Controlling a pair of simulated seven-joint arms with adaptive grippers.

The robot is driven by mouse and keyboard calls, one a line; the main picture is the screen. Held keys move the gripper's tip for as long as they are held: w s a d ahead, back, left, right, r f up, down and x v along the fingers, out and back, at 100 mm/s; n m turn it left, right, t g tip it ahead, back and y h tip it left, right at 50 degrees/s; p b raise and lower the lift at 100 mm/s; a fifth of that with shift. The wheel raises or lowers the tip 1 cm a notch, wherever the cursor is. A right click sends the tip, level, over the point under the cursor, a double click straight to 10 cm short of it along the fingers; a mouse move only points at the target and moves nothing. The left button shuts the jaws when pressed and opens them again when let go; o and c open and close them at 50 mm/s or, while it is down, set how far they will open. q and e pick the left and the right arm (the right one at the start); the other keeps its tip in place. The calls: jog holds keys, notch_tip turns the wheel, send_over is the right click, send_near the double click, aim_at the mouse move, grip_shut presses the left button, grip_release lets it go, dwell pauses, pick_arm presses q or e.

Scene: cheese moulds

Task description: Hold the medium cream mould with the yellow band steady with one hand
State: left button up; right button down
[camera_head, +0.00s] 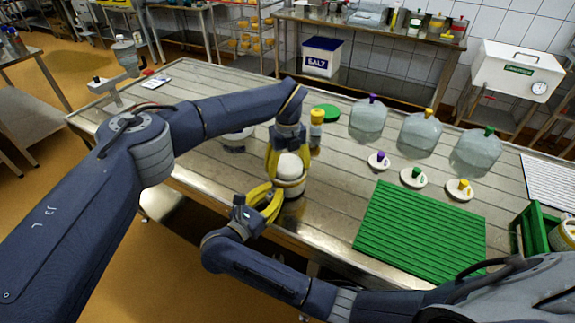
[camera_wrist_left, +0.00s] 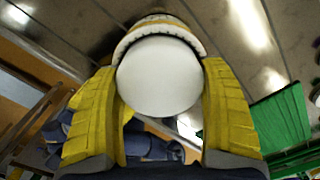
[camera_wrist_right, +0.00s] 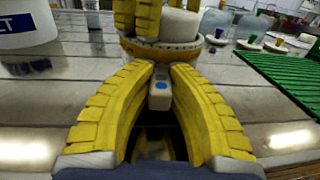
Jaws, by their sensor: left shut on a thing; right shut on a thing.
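The cream mould with the yellow band (camera_head: 293,193) stands on the steel table near its front edge; it also shows in the right wrist view (camera_wrist_right: 160,50). A white round piece with a flat top (camera_wrist_left: 158,76) sits at the mould's top. My left gripper (camera_head: 287,166) reaches down from above, with its yellow fingers on both sides of this white piece, shut on it. My right gripper (camera_wrist_right: 164,68) comes from the front and is shut at a small pale tab with a blue dot (camera_wrist_right: 160,92) on the mould's near side. The fingers hide parts of the mould.
A yellow-capped jar (camera_head: 316,130) and a green disc (camera_head: 325,112) are close behind. Small lids with purple (camera_head: 379,160), green (camera_head: 413,177) and yellow (camera_head: 459,189) knobs lie to the right, before clear domed vessels. A green ribbed mat (camera_head: 420,232) lies front right.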

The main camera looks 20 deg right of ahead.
pick_arm(q)
jog(key=shift+f, duration=0.3)
jog(key=o, duration=0.9)
jog(key=shift+f, duration=0.1)
jog(key=shift+r, duration=0.2)
notch_tip(320, 180, up, 12)
jog(key=shift+f, duration=0.1)
